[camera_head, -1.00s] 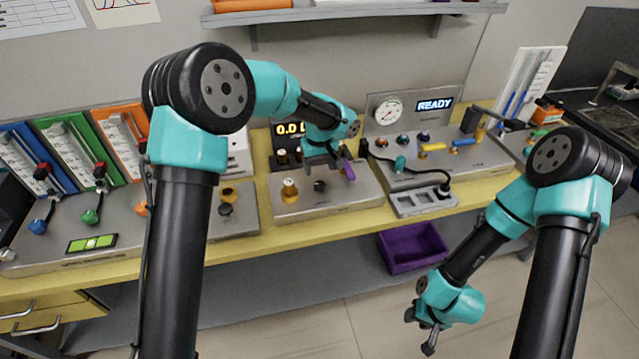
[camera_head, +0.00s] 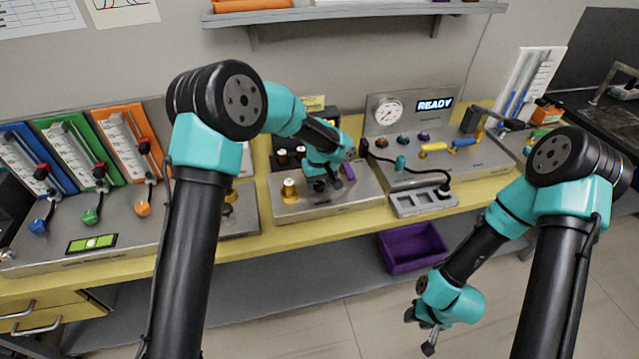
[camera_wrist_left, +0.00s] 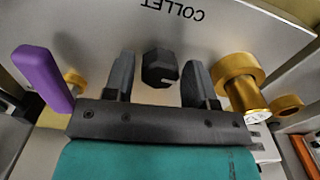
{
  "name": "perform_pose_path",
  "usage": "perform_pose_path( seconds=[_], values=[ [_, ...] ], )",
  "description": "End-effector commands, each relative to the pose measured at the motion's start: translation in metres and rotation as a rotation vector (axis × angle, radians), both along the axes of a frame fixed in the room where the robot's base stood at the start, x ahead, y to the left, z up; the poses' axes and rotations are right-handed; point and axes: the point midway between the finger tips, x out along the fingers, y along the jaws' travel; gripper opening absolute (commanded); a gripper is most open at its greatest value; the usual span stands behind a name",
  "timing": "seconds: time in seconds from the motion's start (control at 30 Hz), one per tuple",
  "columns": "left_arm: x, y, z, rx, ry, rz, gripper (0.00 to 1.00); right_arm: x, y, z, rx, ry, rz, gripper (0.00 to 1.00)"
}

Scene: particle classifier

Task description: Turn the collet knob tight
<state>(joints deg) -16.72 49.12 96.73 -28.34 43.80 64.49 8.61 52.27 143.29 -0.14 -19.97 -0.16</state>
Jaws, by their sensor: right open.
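The collet knob (camera_wrist_left: 160,68) is a black faceted knob on a grey metal panel, below the upside-down word COLLET in the left wrist view. My left gripper (camera_wrist_left: 159,84) is open, with one finger on each side of the knob and a gap visible on both sides. In the head view, my left gripper (camera_head: 322,184) is low over the panel and mostly hides the knob. My right gripper (camera_head: 427,333) is open and empty, hanging low in front of the bench, away from the panel.
A purple handle (camera_wrist_left: 43,78) stands beside the left gripper, and a brass fitting (camera_wrist_left: 240,82) is on its other side. A grey tray (camera_head: 424,202) with a black cable lies to the right. A purple bin (camera_head: 412,248) sits below the bench.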

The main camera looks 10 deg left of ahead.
Motion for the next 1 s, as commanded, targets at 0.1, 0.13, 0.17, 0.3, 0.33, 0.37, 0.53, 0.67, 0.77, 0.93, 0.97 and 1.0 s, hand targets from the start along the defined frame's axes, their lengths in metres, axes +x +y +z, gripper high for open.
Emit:
perform_pose_path(
  seconds=[0.1, 0.13, 0.17, 0.3, 0.33, 0.37, 0.53, 0.67, 0.77, 0.93, 0.97, 1.0],
  values=[
    [0.0001, 0.0, 0.0002, 0.0, 0.0, 0.0, 0.4, 0.0, 0.0, 0.0, 0.0, 0.0, 0.0, 0.43],
    [0.0001, 0.0, 0.0002, 0.0, 0.0, 0.0, 0.37, 0.0, 0.0, 0.0, 0.0, 0.0, 0.0, 0.43],
    [0.0001, 0.0, 0.0002, 0.0, 0.0, 0.0, 0.34, 0.0, 0.0, 0.0, 0.0, 0.0, 0.0, 0.43],
    [0.0001, 0.0, 0.0003, 0.0, 0.0, 0.0, 0.21, 0.0, 0.0, 0.0, 0.0, 0.0, 0.0, 0.43],
    [0.0001, 0.0, 0.0003, 0.0, 0.0, 0.0, 0.18, 0.0, 0.0, 0.0, 0.0, 0.0, 0.0, 0.43],
    [0.0001, 0.0, 0.0003, 0.0, 0.0, 0.0, 0.16, 0.0, 0.0, 0.0, 0.0, 0.0, 0.0, 0.43],
    [0.0001, 0.0, 0.0003, 0.0, 0.0, -0.006, 0.16, 0.0, 0.0, 0.0, 0.0, 0.0, 0.0, 0.43],
    [0.0001, 0.0, 0.0004, 0.0, 0.0, -0.026, 0.16, 0.0, 0.0, 0.0, 0.0, 0.0, 0.0, 0.43],
    [0.0, 0.0001, 0.0004, 0.0, 0.0, -0.056, 0.16, 0.0, 0.0, 0.0, 0.0, 0.0, 0.0, 0.43],
    [0.0001, 0.0002, 0.0005, 0.0, 0.0, -0.142, 0.16, 0.0, 0.0, 0.0, 0.0, 0.0, 0.0, 0.43],
    [0.0001, 0.0003, 0.0005, 0.0, 0.0, -0.161, 0.16, 0.0, 0.0, 0.0, 0.0, 0.0, 0.0, 0.43],
    [0.0001, 0.0003, 0.0005, 0.0, 0.0, -0.189, 0.16, 0.0, 0.0, 0.0, 0.0, 0.0, 0.0, 0.43]
  ],
)
